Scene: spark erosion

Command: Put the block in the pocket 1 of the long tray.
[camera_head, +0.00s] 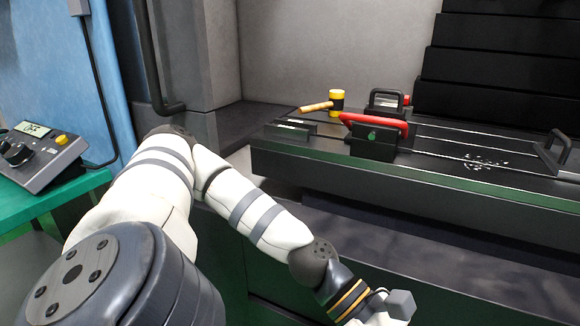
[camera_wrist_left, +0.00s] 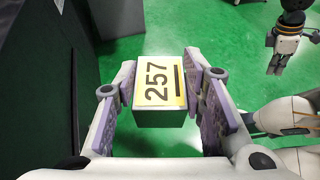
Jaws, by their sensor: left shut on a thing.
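The block (camera_wrist_left: 160,88) has a pale yellow top marked 257 with a dark bar and grey sides. It sits between the purple pads of my left gripper (camera_wrist_left: 160,92) in the left wrist view, and the gripper is shut on it. It is held above the green floor. In the head view my left arm reaches down to the lower edge, and its fingers and the block are out of frame. The long tray and its pocket 1 are not in either view. My right gripper (camera_wrist_left: 280,65) hangs at the upper right of the left wrist view, small, its opening unclear.
A machine table (camera_head: 330,165) with a dark vise-like block (camera_head: 373,142), a red handle (camera_head: 375,123) and a yellow-headed mallet (camera_head: 337,102) stands beyond my arm. A control box (camera_head: 40,155) rests on a green bench (camera_head: 60,195) at left. A dark wall (camera_wrist_left: 50,80) stands left of the gripper.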

